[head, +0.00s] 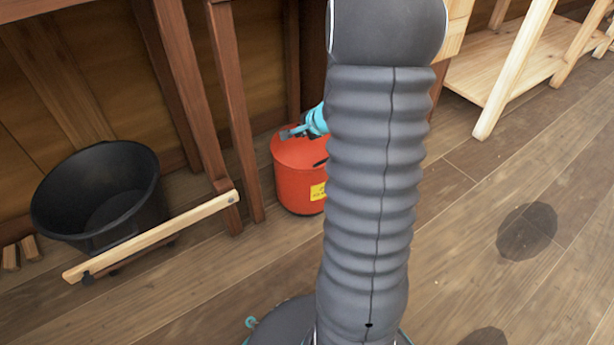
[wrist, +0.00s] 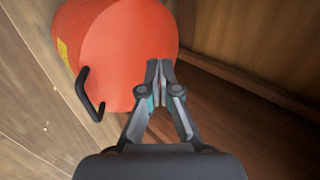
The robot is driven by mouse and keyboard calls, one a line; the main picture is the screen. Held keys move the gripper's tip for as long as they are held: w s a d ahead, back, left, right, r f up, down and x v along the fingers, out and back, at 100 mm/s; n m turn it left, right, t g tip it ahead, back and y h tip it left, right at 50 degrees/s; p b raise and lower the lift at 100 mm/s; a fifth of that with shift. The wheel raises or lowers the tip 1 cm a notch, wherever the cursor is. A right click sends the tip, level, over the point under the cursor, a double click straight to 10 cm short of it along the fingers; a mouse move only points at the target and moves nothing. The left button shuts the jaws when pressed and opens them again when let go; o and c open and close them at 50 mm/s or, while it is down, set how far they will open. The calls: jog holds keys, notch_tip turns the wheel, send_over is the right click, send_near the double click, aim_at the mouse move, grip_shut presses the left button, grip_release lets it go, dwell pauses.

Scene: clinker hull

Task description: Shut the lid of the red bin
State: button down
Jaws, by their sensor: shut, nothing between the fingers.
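The red bin (head: 290,188) stands on the floor by the wooden wall, partly hidden behind my arm, with a yellow label on its side. Its red lid (head: 298,150) lies across the top and looks down, with no clear gap visible. In the wrist view the lid (wrist: 130,45) fills the upper middle, and a black handle (wrist: 88,95) sticks out at its lower left edge. My gripper (head: 286,133) is shut and empty at the lid's far side. In the wrist view its fingertips (wrist: 160,66) overlap the lid's edge; I cannot tell whether they touch it.
A black tub (head: 105,195) stands left of the bin, with a light wooden bar (head: 150,238) in front of it. Dark wooden posts (head: 236,110) rise between tub and bin. A pale wooden bench (head: 515,70) stands at the upper right.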

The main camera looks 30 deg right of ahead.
jog(key=v, duration=0.2)
jog(key=p+v, duration=0.1)
jog(key=v, duration=0.2)
jog(key=shift+s, duration=0.4)
jog(key=s+a+r+n+g+y+p, duration=0.1)
jog(key=s+a+r+n+g, duration=0.25)
jog(key=s+a, duration=0.3)
jog(key=s+a+r+n+g+y+p, duration=0.2)
jog(key=s+a+r+n, duration=0.1)
jog(key=s+a+n, duration=0.4)
jog(key=s+a+r+n+t+h+p, duration=0.1)
jog(key=s+a+r+n+p, duration=0.2)
jog(key=s+a+r, duration=0.2)
jog(key=s+a+r+n+t+h+p, duration=0.1)
jog(key=s+a+r+n+h+p, duration=0.1)
jog(key=r, duration=0.9)
jog(key=s+a+n+p, duration=0.1)
jog(key=s+a+n, duration=0.1)
jog(key=s+a, duration=0.1)
jog(key=shift+r, duration=0.35)
